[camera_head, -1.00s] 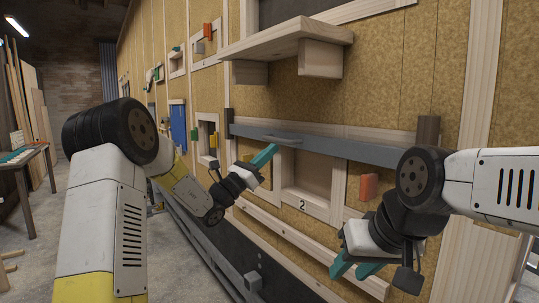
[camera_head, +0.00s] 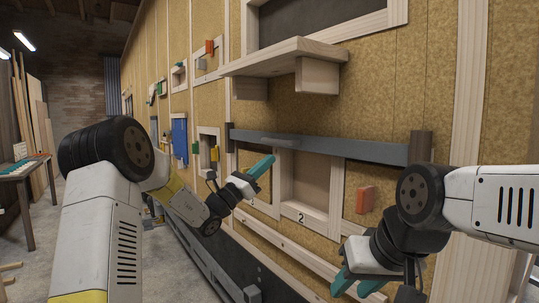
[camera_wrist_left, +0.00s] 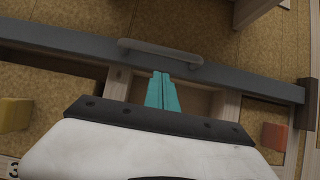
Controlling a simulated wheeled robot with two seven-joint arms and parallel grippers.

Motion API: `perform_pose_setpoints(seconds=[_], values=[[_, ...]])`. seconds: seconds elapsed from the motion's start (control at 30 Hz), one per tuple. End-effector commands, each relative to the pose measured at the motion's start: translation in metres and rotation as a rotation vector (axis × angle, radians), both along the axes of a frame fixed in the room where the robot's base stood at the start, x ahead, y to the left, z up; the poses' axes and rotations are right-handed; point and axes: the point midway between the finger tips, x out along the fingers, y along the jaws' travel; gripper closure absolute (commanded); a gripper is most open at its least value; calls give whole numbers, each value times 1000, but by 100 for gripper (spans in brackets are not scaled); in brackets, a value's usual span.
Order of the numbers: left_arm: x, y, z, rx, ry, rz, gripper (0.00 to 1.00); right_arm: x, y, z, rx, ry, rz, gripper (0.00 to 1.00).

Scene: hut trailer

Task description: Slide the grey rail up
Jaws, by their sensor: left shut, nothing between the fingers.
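The grey rail (camera_head: 330,146) runs across the wooden wall over the recesses, between two dark posts. Its grey handle (camera_head: 283,141) sits on its left half, and it also shows in the left wrist view (camera_wrist_left: 160,51). My left gripper (camera_head: 262,165) is shut and empty, its teal fingers just below the rail near the handle. In the left wrist view its fingertips (camera_wrist_left: 161,75) point at the rail's lower edge below the handle; I cannot tell whether they touch it. My right gripper (camera_head: 352,284) is low at the right, with its teal fingers apart.
A wooden shelf (camera_head: 282,57) with blocks under it juts out above the rail. An orange block (camera_head: 365,199) sticks out of the wall below the rail's right half. A recess marked 2 (camera_head: 305,185) lies below the rail.

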Motion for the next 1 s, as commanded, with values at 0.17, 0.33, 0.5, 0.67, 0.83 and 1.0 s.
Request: perform_pose_setpoints(seconds=[0.17, 0.33, 0.5, 0.67, 0.83, 1.0], values=[[-18, 30, -27, 1, 6, 4, 100, 0, 0, 0, 0, 0, 0, 64], [-35, 53, -46, 1, 5, 2, 100, 0, 0, 0, 0, 0, 0, 64], [-45, 66, -56, 1, 3, 1, 100, 0, 0, 0, 0, 0, 0, 64], [-48, 69, -60, 0, 3, 1, 100, 0, 0, 0, 0, 0, 0, 64], [-48, 69, -60, 0, 3, 0, 100, 0, 0, 0, 0, 0, 0, 64], [-52, 64, -57, 20, -3, -12, 100, 0, 0, 0, 0, 0, 0, 64]])
